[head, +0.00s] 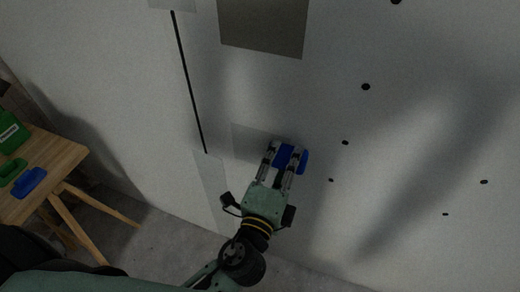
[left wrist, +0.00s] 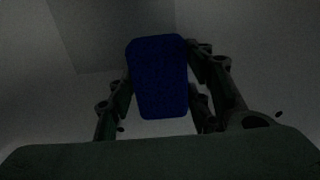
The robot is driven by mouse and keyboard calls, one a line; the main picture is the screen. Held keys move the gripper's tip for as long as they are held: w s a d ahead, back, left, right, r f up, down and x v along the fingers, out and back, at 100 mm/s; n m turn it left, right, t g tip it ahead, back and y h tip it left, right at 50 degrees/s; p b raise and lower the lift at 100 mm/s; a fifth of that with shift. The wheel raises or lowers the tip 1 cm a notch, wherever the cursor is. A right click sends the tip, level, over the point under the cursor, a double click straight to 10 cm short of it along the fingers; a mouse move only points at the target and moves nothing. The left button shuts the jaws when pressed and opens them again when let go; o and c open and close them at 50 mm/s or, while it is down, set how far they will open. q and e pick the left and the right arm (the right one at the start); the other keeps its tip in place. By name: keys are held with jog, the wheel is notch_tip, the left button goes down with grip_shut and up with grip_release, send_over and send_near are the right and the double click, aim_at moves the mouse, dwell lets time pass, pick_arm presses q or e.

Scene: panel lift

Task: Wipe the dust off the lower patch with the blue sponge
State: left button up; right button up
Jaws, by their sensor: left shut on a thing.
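The blue sponge (head: 289,157) is held between the two fingers of my left gripper (head: 284,160), up against or very near the pale wall panel; I cannot tell if it touches. It also shows in the left wrist view (left wrist: 158,80), gripped between both fingers. A faint greyish lower patch (head: 248,138) lies on the panel, just left of and partly behind the gripper. Its edge shows dimly in the left wrist view (left wrist: 90,35). A darker brown-grey patch (head: 262,28) is higher on the panel. My right gripper is not in view.
A wooden table (head: 62,160) at the left holds a green container (head: 10,133), a green item (head: 12,171) and a blue item (head: 30,183). A dark vertical slit (head: 188,80) and several dark holes mark the panel. The panel right of the gripper is free.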

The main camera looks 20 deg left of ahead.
pick_arm(q)
jog(key=s+b, duration=0.1)
jog(key=s, duration=0.1)
jog(key=shift+s+f, duration=0.15)
jog(key=shift+s, duration=0.25)
jog(key=shift+s+a+b, duration=0.15)
jog(key=shift+s+b, duration=0.2)
jog(key=shift+s, duration=0.85)
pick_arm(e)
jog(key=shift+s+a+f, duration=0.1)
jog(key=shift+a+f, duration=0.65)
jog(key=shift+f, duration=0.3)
pick_arm(q)
jog(key=shift+r, duration=0.2)
